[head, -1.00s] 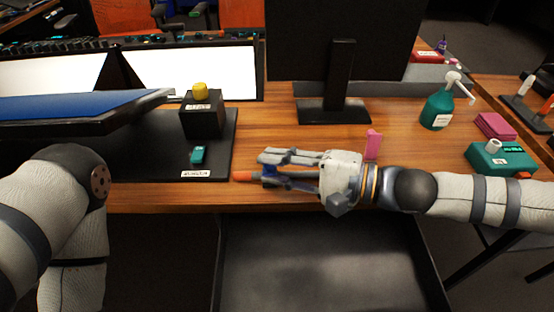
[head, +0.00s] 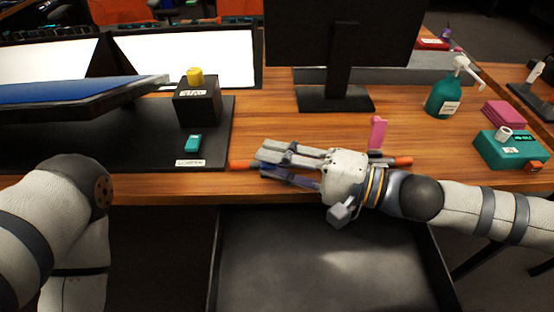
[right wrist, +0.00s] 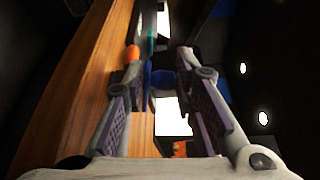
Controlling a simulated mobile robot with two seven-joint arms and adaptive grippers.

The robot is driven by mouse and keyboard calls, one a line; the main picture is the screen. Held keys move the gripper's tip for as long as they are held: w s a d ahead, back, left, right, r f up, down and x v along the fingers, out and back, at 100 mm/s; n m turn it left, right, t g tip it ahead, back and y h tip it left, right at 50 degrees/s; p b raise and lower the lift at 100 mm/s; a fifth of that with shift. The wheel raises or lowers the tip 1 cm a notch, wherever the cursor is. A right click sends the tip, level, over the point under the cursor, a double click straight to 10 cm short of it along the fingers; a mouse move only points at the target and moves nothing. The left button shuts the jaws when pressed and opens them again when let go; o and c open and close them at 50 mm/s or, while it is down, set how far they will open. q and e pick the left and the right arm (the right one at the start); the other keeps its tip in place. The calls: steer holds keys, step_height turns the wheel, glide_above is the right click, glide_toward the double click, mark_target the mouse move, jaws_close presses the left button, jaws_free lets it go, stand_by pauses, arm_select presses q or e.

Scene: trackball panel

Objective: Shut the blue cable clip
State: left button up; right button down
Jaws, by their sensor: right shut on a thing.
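The blue cable clip (right wrist: 160,82) shows between the two fingers in the right wrist view, partly covered by them. In the head view my fingers hide most or all of it. My right gripper (head: 264,161) is at the front edge of the wooden desk, its fingers pointing left. In the right wrist view the gripper (right wrist: 161,68) has its fingers on both sides of the clip, closed on it. Whether the clip's lid is down cannot be seen. My left gripper is out of view; only part of my left arm shows.
An orange thing shows left of the fingertips (head: 240,163) and right of the wrist (head: 402,161). A pink upright piece (head: 377,133) stands behind the wrist. A black box with a yellow knob (head: 195,78) stands left. An open dark drawer (head: 325,260) lies below the desk edge.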

steer(key=shift+s+f, duration=0.1)
steer(key=shift+f, duration=0.4)
stand_by(0.4)
steer(key=c, duration=1.4)
jaws_free()
steer(key=shift+r, duration=0.1)
steer(key=shift+d, duration=0.2)
steer(key=v, duration=0.7)
steer(key=shift+s+d+r, duration=0.15)
steer(key=shift+s+r, duration=0.1)
